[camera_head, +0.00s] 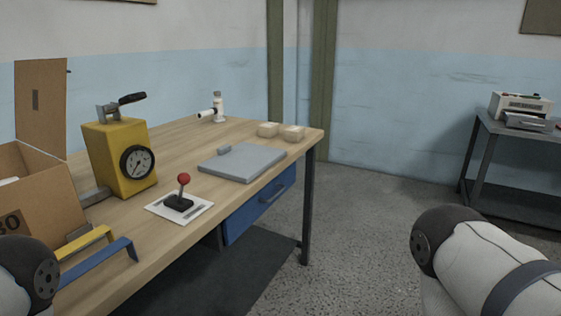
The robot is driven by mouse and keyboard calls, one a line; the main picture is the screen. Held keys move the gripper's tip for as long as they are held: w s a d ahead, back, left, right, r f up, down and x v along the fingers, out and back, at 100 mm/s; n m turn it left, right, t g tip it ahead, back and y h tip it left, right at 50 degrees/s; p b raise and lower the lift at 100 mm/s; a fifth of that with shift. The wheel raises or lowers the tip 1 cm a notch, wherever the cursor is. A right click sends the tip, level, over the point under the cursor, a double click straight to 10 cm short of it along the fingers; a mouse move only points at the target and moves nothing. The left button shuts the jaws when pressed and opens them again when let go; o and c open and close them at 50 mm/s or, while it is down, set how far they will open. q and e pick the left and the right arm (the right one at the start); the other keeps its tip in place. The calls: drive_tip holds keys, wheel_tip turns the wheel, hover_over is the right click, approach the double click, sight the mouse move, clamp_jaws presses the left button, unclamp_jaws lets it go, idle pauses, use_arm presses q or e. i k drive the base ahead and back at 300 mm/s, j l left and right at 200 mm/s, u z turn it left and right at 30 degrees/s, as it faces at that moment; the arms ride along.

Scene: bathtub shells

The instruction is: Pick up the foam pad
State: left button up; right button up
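No thing in the head view is plainly marked as the foam pad. A flat grey slab (242,163) lies on the wooden table (165,235) towards its right end, with a small grey block on it. Two small pale beige blocks (268,129) sit behind the slab near the far right corner. I cannot tell whether any of these is the foam pad. Parts of my two arms show at the lower left and lower right corners. Neither gripper is in view.
A yellow gauge device (112,160), an open cardboard box (38,195) and a red-knobbed joystick (180,195) on a white plate are on the table. Yellow and blue handles (100,262) lie at the front edge. A dark mat (215,280) covers floor under the table.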

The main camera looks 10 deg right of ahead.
sight(243, 162)
drive_tip(key=i+l+u, duration=0.35)
drive_tip(key=i+l, duration=0.15)
drive_tip(key=i+l+u, duration=0.2)
drive_tip(key=l, duration=0.2)
drive_tip(key=i+l+u, duration=0.2)
drive_tip(key=l, duration=0.15)
drive_tip(key=i+l+u, duration=0.2)
drive_tip(key=l, duration=0.2)
drive_tip(key=i+l+u, duration=0.15)
drive_tip(key=l, duration=0.3)
